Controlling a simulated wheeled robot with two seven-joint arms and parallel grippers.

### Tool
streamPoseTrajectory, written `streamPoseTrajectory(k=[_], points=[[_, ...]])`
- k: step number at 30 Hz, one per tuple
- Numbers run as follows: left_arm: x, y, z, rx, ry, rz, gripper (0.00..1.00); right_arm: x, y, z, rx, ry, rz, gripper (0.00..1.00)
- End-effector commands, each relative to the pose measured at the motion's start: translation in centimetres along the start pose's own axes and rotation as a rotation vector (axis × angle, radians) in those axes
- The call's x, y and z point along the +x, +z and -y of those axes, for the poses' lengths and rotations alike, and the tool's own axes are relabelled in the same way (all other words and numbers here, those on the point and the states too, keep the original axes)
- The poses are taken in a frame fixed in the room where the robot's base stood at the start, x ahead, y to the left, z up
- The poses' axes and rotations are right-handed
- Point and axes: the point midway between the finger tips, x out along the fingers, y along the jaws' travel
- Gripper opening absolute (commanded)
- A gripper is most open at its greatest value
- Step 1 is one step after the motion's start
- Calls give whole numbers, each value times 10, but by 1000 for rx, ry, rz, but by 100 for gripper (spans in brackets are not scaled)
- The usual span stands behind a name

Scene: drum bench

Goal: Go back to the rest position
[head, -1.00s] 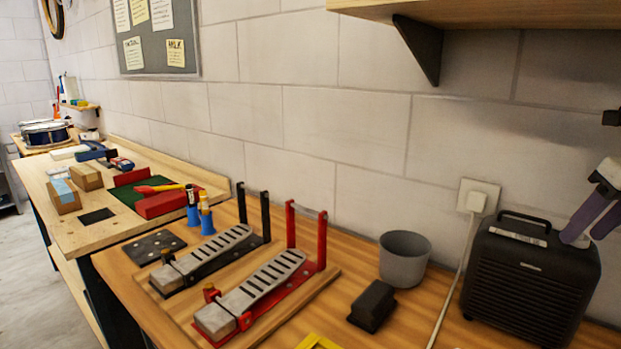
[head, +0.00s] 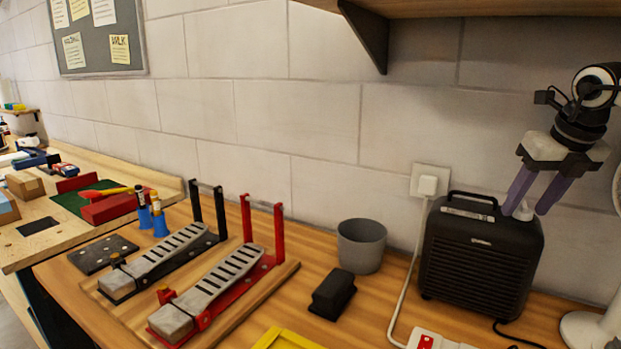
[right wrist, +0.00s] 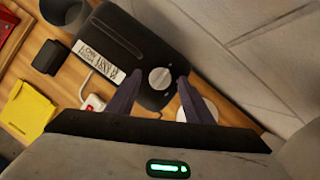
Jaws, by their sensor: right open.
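My right gripper (head: 536,192) is at the right of the head view, with its two purple fingers pointing down and apart. It is open and empty, above the right end of the black heater-like box (head: 481,256). In the right wrist view the fingers (right wrist: 155,97) show over the same box (right wrist: 130,50), with a round knob (right wrist: 160,78) on its top between or just beyond them. I cannot tell from the views whether a finger touches the box. My left gripper is in no frame.
A red pedal (head: 210,300) and a black pedal (head: 160,260) stand on a wooden board. A grey cup (head: 361,246), a black block (head: 332,294) and a yellow item (head: 290,339) are on the bench. A power strip (head: 430,340) and a white stand base (head: 590,330) are at the front right. A shelf hangs above.

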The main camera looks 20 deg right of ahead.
Motion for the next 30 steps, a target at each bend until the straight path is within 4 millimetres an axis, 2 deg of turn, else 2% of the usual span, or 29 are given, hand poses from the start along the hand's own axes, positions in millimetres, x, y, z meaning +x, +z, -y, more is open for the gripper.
streamPoseTrajectory(k=[1,8,20,22,30], points=[[8,8,1,0,0,1,31,5,-2,-1,39,-22,0,47],[22,22,2,0,0,2,31,4,-1,-4,258,-114,0,47],[22,22,2,0,-1,3,31,-79,2,-12,280,-117,4,47],[20,20,2,0,0,2,31,-72,4,-11,227,-98,-37,47],[16,14,2,0,0,-2,31,-66,11,-11,24,-11,-125,47]])
